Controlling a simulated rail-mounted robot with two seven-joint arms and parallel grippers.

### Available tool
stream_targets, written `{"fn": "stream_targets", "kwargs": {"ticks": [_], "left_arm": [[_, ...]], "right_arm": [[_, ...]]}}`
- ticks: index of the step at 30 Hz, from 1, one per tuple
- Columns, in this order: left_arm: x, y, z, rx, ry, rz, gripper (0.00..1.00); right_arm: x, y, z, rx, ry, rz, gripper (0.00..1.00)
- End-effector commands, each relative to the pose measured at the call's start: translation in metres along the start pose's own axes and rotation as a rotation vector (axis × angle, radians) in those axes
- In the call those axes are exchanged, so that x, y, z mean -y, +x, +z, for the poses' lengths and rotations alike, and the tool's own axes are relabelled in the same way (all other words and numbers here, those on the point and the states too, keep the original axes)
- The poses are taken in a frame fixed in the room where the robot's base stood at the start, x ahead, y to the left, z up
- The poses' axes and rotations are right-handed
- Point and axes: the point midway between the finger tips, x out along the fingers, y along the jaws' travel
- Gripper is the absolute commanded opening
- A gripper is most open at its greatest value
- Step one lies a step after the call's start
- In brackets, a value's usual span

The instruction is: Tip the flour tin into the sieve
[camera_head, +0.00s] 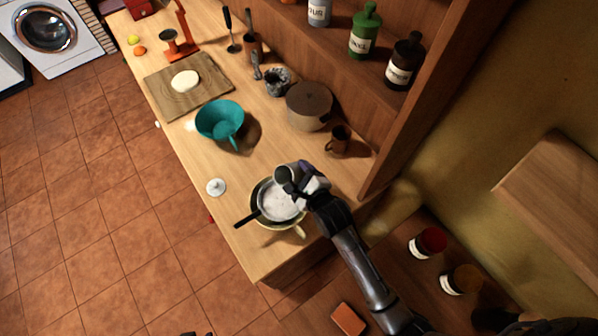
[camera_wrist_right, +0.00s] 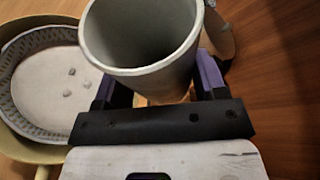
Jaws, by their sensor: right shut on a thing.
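My right gripper (camera_head: 305,182) is shut on the grey flour tin (camera_head: 286,173), beside and partly over the sieve's upper right edge. In the right wrist view the tin (camera_wrist_right: 166,72) sits between the purple-padded fingers (camera_wrist_right: 157,82), its open mouth showing. I see grey walls and a dark inside, with no flour visible there. How far it tilts is unclear. The sieve (camera_head: 247,219), with a dark handle pointing left, rests on a cream bowl (camera_head: 288,227). White flour with a few small lumps lies in the sieve (camera_wrist_right: 45,105). My left gripper is not in view.
The wooden shelf upright (camera_head: 376,160) rises close to the right.

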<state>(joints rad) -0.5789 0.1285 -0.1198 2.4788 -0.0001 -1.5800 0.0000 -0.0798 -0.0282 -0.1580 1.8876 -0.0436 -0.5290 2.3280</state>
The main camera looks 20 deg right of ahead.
Motion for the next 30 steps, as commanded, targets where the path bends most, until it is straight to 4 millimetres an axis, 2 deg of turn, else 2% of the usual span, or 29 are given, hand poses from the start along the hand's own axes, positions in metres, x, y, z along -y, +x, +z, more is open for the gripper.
{"fn": "stream_targets", "kwargs": {"ticks": [1, 12, 21, 30], "left_arm": [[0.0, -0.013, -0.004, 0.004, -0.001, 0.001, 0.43], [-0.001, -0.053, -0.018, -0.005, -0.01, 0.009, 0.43], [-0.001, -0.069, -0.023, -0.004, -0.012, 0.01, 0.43], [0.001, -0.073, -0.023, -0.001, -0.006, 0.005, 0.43]], "right_arm": [[0.004, -0.003, 0.008, 0.001, 0.036, 0.013, 0.31], [-0.008, -0.005, 0.014, 0.004, 0.323, 0.132, 0.31], [-0.017, -0.006, 0.017, 0.006, 0.508, 0.21, 0.31], [-0.021, -0.006, 0.017, 0.008, 0.576, 0.237, 0.31]]}}
